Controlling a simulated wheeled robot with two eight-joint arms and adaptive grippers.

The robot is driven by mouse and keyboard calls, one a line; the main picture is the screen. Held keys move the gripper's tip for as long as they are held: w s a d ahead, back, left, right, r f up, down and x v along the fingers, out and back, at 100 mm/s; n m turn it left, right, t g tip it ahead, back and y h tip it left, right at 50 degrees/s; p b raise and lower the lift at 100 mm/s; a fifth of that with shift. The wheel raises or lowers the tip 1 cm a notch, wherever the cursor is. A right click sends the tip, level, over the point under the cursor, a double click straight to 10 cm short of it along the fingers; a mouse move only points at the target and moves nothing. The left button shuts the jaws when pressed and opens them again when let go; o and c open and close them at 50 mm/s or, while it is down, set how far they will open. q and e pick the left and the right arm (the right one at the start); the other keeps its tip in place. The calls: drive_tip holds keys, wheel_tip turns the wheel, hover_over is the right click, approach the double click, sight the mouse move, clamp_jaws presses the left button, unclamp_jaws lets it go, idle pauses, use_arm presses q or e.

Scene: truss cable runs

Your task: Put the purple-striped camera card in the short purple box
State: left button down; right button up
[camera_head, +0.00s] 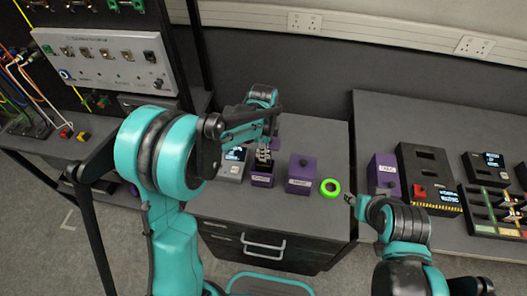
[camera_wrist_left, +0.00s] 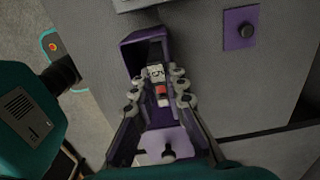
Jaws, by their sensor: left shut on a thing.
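My left gripper (camera_head: 263,155) is shut on a small card and points down over the short purple box (camera_head: 262,180). In the left wrist view the card (camera_wrist_left: 160,88) sits between the fingertips, with a pale face, dark marks and a red patch; I cannot make out a purple stripe. The open purple box (camera_wrist_left: 131,58) lies just beyond the fingertips, and the card's far end is at its dark opening. I cannot tell how far the card is inside. My right gripper (camera_head: 350,200) is small and dark near the gap between the benches; its jaws are unclear.
A grey device (camera_head: 232,166) with a screen is close on the left. Another purple box (camera_head: 383,172) stands on the right bench.

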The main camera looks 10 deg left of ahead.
use_arm(q)
drive_tip(key=shift+f, duration=0.2)
drive_tip(key=shift+f+b, duration=1.05)
drive_tip(key=shift+f, duration=0.1)
drive_tip(key=c, duration=1.5)
unclamp_jaws()
drive_tip(key=shift+c, duration=1)
drive_tip(key=shift+r+p, duration=2.8)
drive_tip(key=shift+r, duration=1.2)
